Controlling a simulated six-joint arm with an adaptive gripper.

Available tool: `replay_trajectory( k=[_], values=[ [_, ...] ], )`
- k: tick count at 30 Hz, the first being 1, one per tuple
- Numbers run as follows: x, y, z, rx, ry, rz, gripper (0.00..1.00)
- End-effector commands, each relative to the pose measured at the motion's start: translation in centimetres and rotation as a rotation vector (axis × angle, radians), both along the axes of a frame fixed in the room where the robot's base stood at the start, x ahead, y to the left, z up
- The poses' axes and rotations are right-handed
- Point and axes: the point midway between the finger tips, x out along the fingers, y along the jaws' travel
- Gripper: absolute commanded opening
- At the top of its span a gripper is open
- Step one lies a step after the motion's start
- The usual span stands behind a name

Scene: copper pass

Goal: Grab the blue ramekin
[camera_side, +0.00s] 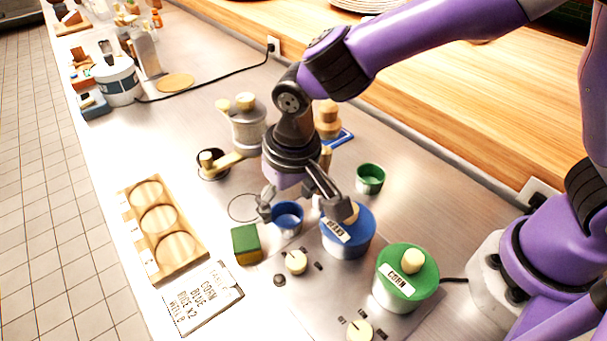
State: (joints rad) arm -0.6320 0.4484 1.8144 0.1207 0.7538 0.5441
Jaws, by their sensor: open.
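The blue ramekin (287,219) stands upright on the steel counter, left of a blue-lidded pot. My gripper (305,212) is open above it, pointing down. One finger is at the ramekin's left side and the other is to its right, over the blue pot's lid. I cannot tell whether either finger touches the ramekin. Part of the ramekin's rim is close behind the gripper.
The blue-lidded pot (347,240) stands close to the ramekin's right. A green-lidded pot (405,279), a green ramekin (370,178) and a green block (247,244) are nearby. A wooden tray (190,262) with three round hollows lies left. A drawn circle (230,212) marks bare counter.

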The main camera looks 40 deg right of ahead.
Motion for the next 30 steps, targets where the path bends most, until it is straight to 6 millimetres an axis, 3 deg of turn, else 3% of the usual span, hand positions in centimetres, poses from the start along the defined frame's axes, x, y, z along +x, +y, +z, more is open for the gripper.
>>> replay_trajectory(
  k=[6,15,17,18,19,30],
  values=[
    [0.3,0.0,-3.4,-0.002,0.002,0.0,0.79],
    [0.4,0.0,-4.0,0.0,0.0,0.0,0.79],
    [0.4,0.0,-4.0,0.0,0.0,0.0,0.49],
    [0.4,0.0,-4.0,0.0,0.0,0.0,0.29],
    [0.4,0.0,-4.0,0.0,0.0,0.0,0.21],
    [0.4,0.0,-3.9,0.0,0.0,0.0,0.2]
  ],
)
